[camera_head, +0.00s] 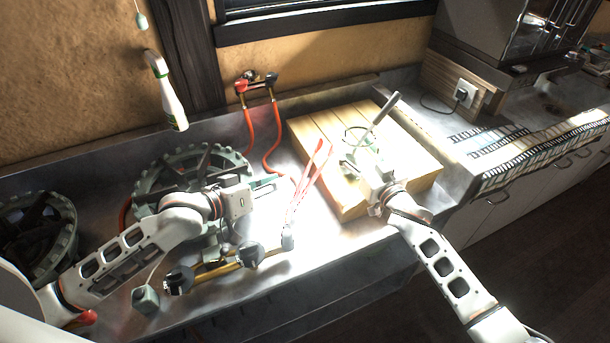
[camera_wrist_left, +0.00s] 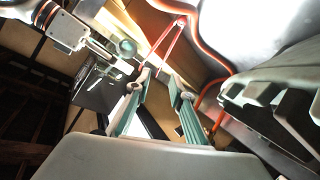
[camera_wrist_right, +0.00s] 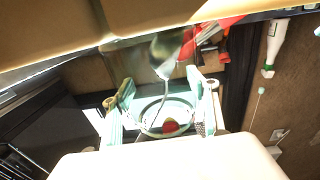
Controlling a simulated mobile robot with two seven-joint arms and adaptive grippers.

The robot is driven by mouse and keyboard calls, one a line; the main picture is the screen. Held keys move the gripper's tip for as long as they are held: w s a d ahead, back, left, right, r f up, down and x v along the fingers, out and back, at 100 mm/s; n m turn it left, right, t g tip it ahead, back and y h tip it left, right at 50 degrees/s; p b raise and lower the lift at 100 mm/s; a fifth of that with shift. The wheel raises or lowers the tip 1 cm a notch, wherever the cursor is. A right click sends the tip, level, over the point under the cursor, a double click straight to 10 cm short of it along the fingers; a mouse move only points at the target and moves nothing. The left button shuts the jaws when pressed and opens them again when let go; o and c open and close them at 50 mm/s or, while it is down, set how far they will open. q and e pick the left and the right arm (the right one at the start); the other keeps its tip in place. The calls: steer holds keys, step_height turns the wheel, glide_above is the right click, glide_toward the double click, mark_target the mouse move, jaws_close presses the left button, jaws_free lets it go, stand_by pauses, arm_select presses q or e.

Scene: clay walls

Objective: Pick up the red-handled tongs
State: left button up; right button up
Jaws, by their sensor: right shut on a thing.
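The red-handled tongs (camera_head: 313,165) stand out over the metal counter beside the wooden block, their arms slightly spread. In the left wrist view the tongs (camera_wrist_left: 171,45) lie just beyond the fingertips. My left gripper (camera_head: 275,184) is open and empty, a little left of the tongs; its parted fingers show in its wrist view (camera_wrist_left: 158,88). My right gripper (camera_head: 362,160) is shut on a round-rimmed utensil (camera_wrist_right: 165,112), above the wooden block.
The wooden block (camera_head: 412,150) stands right of the tongs. Green burner rings (camera_head: 160,160) and a yellow gas pipe with black knobs (camera_head: 225,268) crowd the left. Red hoses (camera_head: 249,130) run down from the wall. A white spray bottle (camera_head: 167,95) is at the wall.

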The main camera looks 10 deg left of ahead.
arm_select(q)
steer(key=w+d+f, duration=0.2)
steer(key=w, duration=0.3)
steer(key=w+d+f+m, duration=0.1)
steer(key=w+d+f, duration=0.1)
steer(key=w, duration=0.3)
steer(key=shift+d+f, duration=0.35)
steer(key=shift+d, duration=0.2)
steer(key=shift+w, duration=0.1)
jaws_close()
